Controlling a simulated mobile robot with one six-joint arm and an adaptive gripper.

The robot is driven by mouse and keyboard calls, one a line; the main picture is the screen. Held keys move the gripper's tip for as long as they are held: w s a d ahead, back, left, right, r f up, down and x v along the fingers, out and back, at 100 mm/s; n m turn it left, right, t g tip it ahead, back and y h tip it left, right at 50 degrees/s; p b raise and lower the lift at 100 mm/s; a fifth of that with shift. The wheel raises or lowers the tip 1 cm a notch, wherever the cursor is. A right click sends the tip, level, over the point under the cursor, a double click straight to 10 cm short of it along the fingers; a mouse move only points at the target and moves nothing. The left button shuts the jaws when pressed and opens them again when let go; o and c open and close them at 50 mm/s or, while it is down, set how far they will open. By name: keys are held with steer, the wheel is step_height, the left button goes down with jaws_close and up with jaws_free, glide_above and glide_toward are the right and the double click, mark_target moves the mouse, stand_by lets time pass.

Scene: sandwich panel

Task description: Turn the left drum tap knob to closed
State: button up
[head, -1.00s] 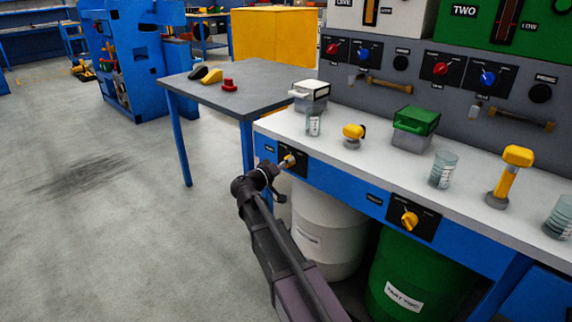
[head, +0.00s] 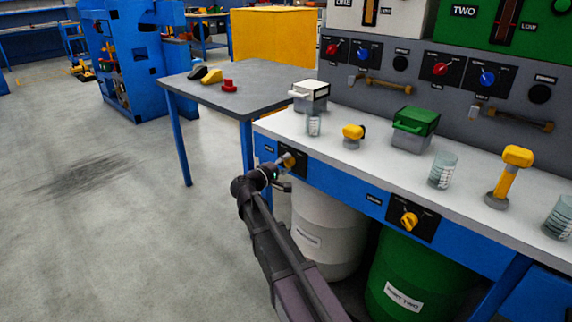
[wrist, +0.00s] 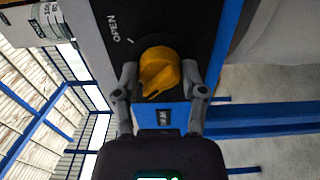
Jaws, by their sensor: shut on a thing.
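The left drum tap knob (wrist: 160,70) is yellow and sits on a black plate (wrist: 112,12) marked OPEN. My gripper (wrist: 160,76) is shut on the knob, with one grey finger on each side. The knob's pointing direction is hard to read; the OPEN mark is at its upper left in the wrist view, and no CLOSED mark is legible there. In the head view my gripper (head: 279,171) is at the plate on the blue front rail and covers part of the left knob (head: 288,160).
A second yellow knob (head: 409,220) is on the rail to the right. A white drum (head: 325,230) and a green drum (head: 415,275) stand under the bench. Beakers and boxes stand on the white benchtop (head: 375,165). A grey table (head: 240,80) stands behind, and the floor at left is open.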

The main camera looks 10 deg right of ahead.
steer(key=shift+w+d, duration=0.1)
stand_by(0.3)
steer(key=o, duration=1.2)
steer(key=shift+c, duration=0.2)
steer(key=shift+a, duration=0.2)
steer(key=v, duration=1.1)
steer(key=shift+s+a, duration=0.25)
steer(key=shift+s, duration=0.1)
